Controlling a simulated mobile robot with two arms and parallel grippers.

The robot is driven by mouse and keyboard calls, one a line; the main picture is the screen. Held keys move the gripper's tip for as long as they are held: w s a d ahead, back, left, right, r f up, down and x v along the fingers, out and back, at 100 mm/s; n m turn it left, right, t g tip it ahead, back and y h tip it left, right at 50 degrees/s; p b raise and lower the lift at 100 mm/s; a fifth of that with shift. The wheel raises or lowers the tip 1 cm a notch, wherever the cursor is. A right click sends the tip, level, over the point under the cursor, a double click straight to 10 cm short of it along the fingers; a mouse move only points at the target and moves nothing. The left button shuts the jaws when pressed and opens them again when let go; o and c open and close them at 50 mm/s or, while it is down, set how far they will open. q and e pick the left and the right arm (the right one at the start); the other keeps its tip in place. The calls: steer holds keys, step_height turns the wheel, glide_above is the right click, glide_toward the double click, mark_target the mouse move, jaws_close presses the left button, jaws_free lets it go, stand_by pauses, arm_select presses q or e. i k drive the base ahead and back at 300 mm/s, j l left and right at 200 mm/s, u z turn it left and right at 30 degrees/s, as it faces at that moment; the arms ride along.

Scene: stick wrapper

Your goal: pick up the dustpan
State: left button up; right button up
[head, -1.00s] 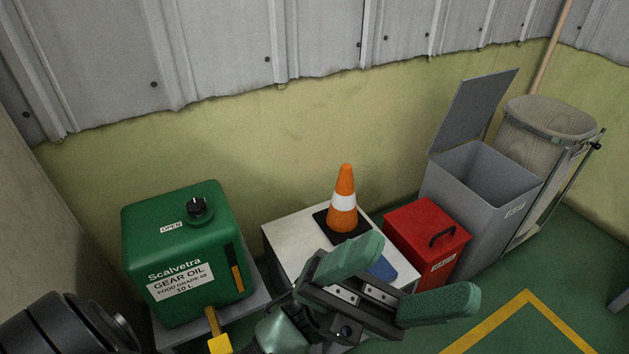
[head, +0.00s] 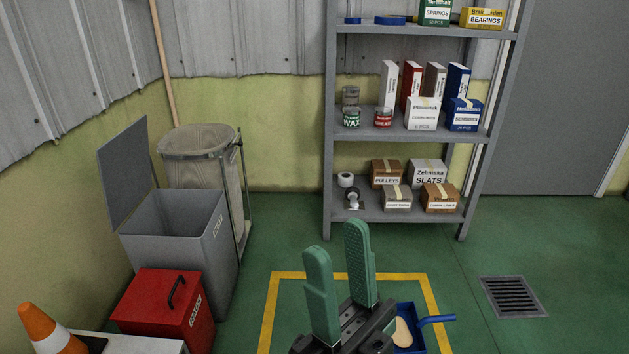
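A blue dustpan (head: 437,319) lies on the green floor at the bottom, just right of my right gripper (head: 337,240). Its handle sticks out to the right, and a tan shape shows in its pan. The gripper and its mount hide part of the pan's left side. My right gripper has two green padded fingers pointing up and away, parted with nothing between them. It looks apart from the dustpan, though the exact distance is hard to tell. My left gripper is out of view.
A yellow floor outline (head: 348,276) surrounds this area. A red box (head: 160,308), an open grey bin (head: 175,240) and a bag cart (head: 200,170) stand left. A grey shelf (head: 400,210) with boxes stands behind. A floor drain (head: 513,297) is at right.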

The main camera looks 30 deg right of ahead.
mark_target(408, 337)
steer(key=z, duration=1.55)
steer(key=i+l+z, duration=0.2)
steer(key=l, duration=0.2)
steer(key=i+l+z, duration=1.05)
steer(key=i+z, duration=0.2)
steer(key=i+u, duration=0.2)
steer(key=i, duration=0.25)
steer(key=i+l+u, duration=0.15)
steer(key=i, duration=0.3)
steer(key=i+j+u, duration=0.1)
steer(key=i+u, duration=0.15)
steer(key=u, duration=0.2)
steer(key=i+u, duration=0.25)
steer(key=u, duration=0.25)
steer(key=i+u, duration=0.25)
steer(key=u, duration=0.2)
steer(key=i+l+u, duration=0.2)
steer(key=u, duration=0.25)
steer(key=i+j+u, duration=0.1)
steer(key=u, duration=0.35)
steer(key=i+u, duration=0.3)
steer(key=u, duration=0.15)
steer(key=i+u, duration=0.25)
steer(key=u, duration=0.2)
steer(key=i+l+u, duration=0.1)
steer(key=u, duration=0.35)
steer(key=i, duration=0.1)
